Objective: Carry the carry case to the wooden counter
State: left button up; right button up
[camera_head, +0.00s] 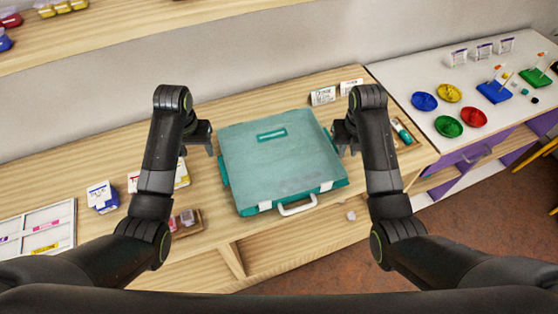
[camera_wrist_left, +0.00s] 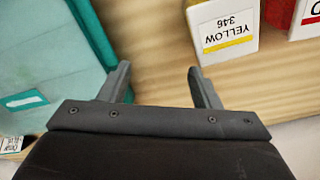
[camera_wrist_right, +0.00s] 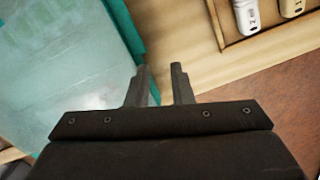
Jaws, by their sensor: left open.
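The teal carry case (camera_head: 275,165) lies flat on a wooden counter (camera_head: 205,215), its white handle (camera_head: 298,206) toward me. My left gripper (camera_head: 210,148) hangs beside the case's left side, open and empty. In the left wrist view, the case (camera_wrist_left: 40,60) is left of the open fingers (camera_wrist_left: 160,72), with bare wood between them. My right gripper (camera_head: 343,150) is beside the case's right side. In the right wrist view, its fingers (camera_wrist_right: 160,72) are partly open with nothing between them, and the case edge (camera_wrist_right: 128,35) is close to one finger.
Small labelled boxes (camera_head: 103,196) and a small wooden tray (camera_head: 185,222) are left of the case. Cards (camera_head: 323,96) stand behind it. A tray with markers (camera_head: 402,132) is at the right. A white table (camera_head: 420,75) with coloured bowls stands further right. A shelf (camera_head: 120,25) is above.

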pick_arm(q)
jog(key=a, duration=0.3)
jog(key=shift+s+a, duration=0.1)
jog(key=shift+a, duration=0.05)
pick_arm(e)
jog(key=o, duration=0.8)
jog(key=shift+a, duration=0.1)
